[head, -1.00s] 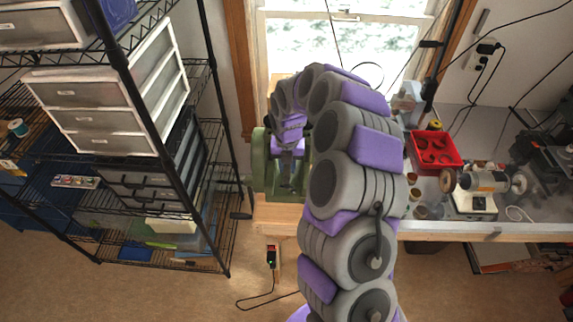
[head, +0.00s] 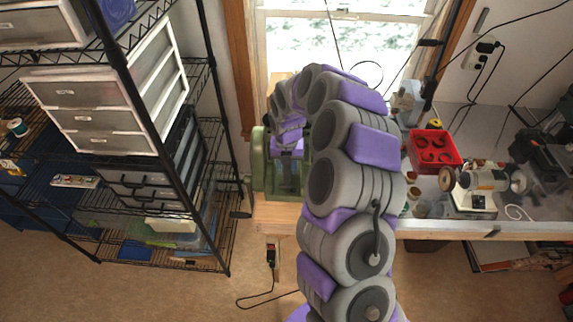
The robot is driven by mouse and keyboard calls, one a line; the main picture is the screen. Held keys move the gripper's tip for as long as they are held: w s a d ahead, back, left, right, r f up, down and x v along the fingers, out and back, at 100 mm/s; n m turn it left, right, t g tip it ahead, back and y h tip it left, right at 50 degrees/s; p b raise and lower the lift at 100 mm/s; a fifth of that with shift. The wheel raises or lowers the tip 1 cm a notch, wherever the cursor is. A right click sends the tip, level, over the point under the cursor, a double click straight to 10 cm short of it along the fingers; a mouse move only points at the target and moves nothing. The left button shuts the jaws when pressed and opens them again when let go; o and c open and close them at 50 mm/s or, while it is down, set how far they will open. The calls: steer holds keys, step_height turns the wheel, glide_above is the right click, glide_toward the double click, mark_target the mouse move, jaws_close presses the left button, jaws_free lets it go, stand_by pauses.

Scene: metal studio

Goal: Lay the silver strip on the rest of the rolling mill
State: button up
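The green rolling mill (head: 262,165) stands at the left end of the wooden workbench, below the window. My arm reaches up from the bottom of the head view and bends over toward the mill. The end of the arm, with my gripper (head: 287,146), points down at the mill's front. The fingers are too small and too covered by the arm to tell whether they are open or shut. I cannot make out the silver strip or the mill's rest in this view.
A red tray (head: 434,150) and a small bench machine (head: 480,187) stand on the workbench (head: 445,229) to the right. A black wire shelf (head: 215,130) with drawer units stands at the left. The floor (head: 180,290) in front is clear.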

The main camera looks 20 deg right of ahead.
steer(key=o, duration=0.4)
steer(key=shift+c, duration=0.2)
step_height(320, 180, up, 17)
steer(key=s+a+r+m+b, duration=0.2)
steer(key=s+a+m, duration=0.1)
steer(key=s+m, duration=0.5)
steer(key=s+f+m+g+b, duration=0.1)
steer(key=s+f+m+b, duration=0.2)
steer(key=s+m, duration=0.9)
steer(key=s+d+f+m+b, duration=0.1)
steer(key=s+f+m+b, duration=0.3)
steer(key=s+m, duration=0.8)
steer(key=s+f, duration=0.1)
steer(key=s, duration=0.7)
steer(key=shift+f+g, duration=0.4)
